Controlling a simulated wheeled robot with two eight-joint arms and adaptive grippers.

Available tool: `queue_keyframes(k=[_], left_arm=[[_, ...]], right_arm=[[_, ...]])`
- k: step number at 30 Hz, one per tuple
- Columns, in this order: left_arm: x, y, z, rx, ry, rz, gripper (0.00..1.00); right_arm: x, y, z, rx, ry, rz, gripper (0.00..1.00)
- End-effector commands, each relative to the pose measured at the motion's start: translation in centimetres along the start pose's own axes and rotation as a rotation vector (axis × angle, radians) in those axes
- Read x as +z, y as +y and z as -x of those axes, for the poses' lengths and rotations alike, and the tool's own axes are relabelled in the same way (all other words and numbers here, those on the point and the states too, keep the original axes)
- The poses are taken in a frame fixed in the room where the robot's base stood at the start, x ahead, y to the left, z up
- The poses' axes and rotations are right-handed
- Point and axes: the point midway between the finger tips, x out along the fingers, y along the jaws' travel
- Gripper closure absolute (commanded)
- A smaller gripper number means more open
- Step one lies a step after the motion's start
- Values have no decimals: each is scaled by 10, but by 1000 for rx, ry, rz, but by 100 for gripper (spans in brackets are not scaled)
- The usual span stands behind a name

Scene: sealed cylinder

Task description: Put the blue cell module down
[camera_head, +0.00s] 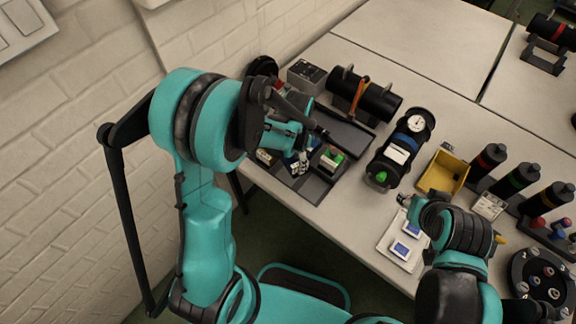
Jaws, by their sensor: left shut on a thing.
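My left gripper (301,158) reaches down over the dark compartment tray (316,190) at the left end of the table. It is shut on the blue cell module (291,163), of which only a small blue part shows beside the fingers. The fingers and wrist hide most of the module, and I cannot tell whether it touches the tray floor. A module with a green top (332,158) sits in the tray to the right of the gripper. My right gripper (404,201) is at the table's front, small and partly hidden; its jaw opening is unclear.
A black cylinder (381,101) with an orange strap lies behind the tray. A blue-and-black cylinder with a gauge (416,123) lies to the right. A yellow bin (458,162), several dark bottles (487,161) and a white plate with blue-screened devices (386,244) stand farther right. A white brick wall is at left.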

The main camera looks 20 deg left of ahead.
Motion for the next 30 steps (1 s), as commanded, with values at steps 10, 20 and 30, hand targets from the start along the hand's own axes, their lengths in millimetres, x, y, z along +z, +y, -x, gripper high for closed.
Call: queue_keyframes(k=[10, 20, 30], left_arm=[[13, -19, -22, 0, 0, -1, 91], [13, -18, -54, 0, 0, -1, 91], [13, -18, -56, 0, 0, -1, 33]], right_arm=[[5, 0, -8, 0, 0, 0, 60], [12, 0, -17, 0, 0, 0, 60], [14, 0, -19, 0, 0, 0, 60]])
